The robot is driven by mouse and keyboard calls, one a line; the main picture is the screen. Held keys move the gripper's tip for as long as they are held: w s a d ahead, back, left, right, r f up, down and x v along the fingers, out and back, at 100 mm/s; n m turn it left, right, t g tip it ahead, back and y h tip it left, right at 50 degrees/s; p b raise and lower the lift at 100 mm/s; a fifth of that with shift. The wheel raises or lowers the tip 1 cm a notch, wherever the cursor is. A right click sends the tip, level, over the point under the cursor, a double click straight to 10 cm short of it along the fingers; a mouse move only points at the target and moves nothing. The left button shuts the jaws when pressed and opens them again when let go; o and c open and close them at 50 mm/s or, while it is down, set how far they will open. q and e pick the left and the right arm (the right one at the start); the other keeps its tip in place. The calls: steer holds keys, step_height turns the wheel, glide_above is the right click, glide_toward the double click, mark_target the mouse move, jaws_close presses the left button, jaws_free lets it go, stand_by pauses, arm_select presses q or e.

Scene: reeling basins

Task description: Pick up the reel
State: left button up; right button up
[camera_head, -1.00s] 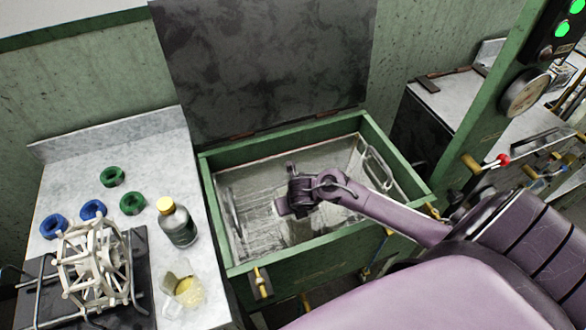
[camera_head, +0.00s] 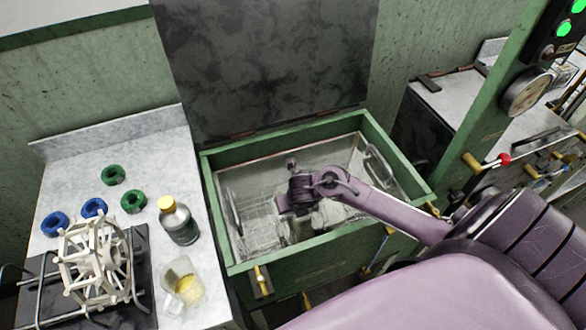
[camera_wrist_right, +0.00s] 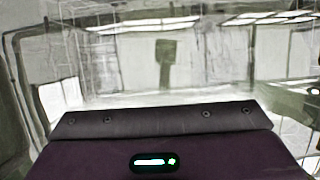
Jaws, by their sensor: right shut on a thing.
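A pale spoked reel (camera_head: 92,262) lies on a dark stand at the left bench's front. My right arm reaches into the open green-rimmed basin (camera_head: 315,273) in the middle. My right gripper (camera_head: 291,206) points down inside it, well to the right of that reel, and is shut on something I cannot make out. In the right wrist view the gripper's housing hides the fingertips. Behind it are a wire frame (camera_wrist_right: 40,75) and bright, blurred reflections. My left gripper is not in view.
On the left bench, a dark bottle (camera_head: 178,222) with a yellow cap and a clear jug (camera_head: 183,283) stand near the basin. Blue and green rings (camera_head: 113,175) lie behind the reel. A dark raised lid (camera_head: 265,65) stands behind the basin. A green post (camera_head: 487,120) rises at right.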

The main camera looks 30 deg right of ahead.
step_height(320, 180, up, 20)
steer(key=p, duration=0.8)
